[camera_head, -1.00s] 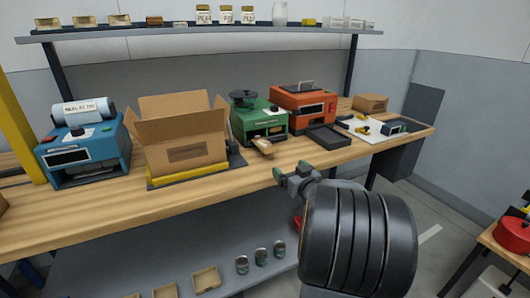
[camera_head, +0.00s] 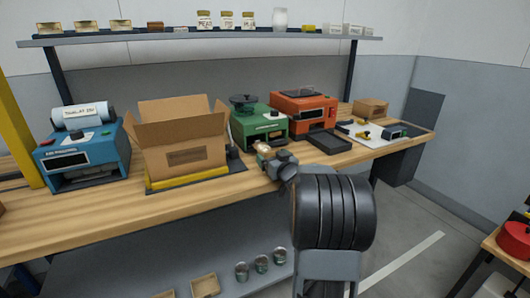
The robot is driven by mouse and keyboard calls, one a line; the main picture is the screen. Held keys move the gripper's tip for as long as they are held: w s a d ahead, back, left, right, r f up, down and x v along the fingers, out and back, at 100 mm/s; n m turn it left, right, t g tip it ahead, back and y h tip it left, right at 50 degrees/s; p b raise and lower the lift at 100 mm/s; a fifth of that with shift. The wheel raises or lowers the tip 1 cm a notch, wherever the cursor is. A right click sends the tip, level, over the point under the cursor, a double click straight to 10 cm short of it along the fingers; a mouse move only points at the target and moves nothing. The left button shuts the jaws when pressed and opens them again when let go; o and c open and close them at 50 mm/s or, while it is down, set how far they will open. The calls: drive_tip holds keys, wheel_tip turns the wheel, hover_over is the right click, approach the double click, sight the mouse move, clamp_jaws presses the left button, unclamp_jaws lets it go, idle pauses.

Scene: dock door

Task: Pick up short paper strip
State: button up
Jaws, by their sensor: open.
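A short tan paper strip (camera_head: 262,146) shows at the front of the green machine (camera_head: 259,127), mostly hidden now behind my gripper. My gripper (camera_head: 265,156) is open at the front part of the bench, right at the strip in the picture. Its fingers are small and overlap the strip, so I cannot tell whether they touch it or stand around it.
An open cardboard box (camera_head: 182,150) stands left of the green machine, and a blue machine (camera_head: 85,153) is farther left. An orange machine (camera_head: 304,113) and a black tray (camera_head: 329,142) are to the right. The wooden bench (camera_head: 110,213) has clear room along its front edge.

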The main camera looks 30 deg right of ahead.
drive_tip(key=shift+w, duration=0.15)
drive_tip(key=c, duration=1)
drive_tip(key=shift+r, duration=0.2)
